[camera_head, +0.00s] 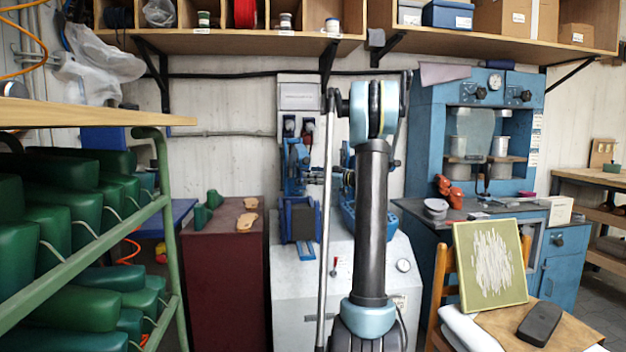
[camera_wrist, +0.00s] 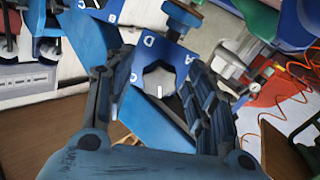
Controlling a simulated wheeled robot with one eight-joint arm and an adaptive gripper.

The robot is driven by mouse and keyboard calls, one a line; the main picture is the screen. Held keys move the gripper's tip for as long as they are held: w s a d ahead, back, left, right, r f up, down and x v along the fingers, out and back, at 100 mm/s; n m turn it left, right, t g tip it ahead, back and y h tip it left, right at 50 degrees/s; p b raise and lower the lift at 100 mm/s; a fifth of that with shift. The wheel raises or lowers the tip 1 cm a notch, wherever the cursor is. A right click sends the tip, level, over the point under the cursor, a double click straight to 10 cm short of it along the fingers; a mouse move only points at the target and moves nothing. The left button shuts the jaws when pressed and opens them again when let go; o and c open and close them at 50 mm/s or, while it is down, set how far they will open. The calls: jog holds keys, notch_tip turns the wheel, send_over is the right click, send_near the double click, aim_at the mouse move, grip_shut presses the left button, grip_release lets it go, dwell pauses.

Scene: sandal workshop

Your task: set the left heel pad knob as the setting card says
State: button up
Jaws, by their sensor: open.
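My gripper (camera_wrist: 161,66) is open in the wrist view, its two dark ribbed fingers on either side of a grey six-sided knob (camera_wrist: 158,76) on a blue lettered plate (camera_wrist: 178,52). The fingers look apart from the knob. A white pointer mark on it points down in the picture; the letters A and D show nearby. A second blue lettered face (camera_wrist: 100,12) with a white mark is cut off at the top. I cannot tell which knob is the left one. In the head view my arm hides part of the blue machine (camera_head: 300,222). No setting card is readable.
A blue hand-knob (camera_wrist: 182,14) on a threaded stem stands close beyond the fingers. A green rack of shoe lasts (camera_head: 165,230) is at the left. A dark red cabinet (camera_head: 222,285) stands beside the machine. A blue press (camera_head: 425,130) and a chair (camera_head: 440,275) are at the right.

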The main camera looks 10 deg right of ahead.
jog(key=shift+c, duration=0.6)
jog(key=c, duration=1)
jog(key=shift+o, duration=0.2)
jog(key=shift+d+r+m, duration=0.1)
jog(key=shift+r+m, duration=0.05)
jog(key=shift+m, duration=16.05)
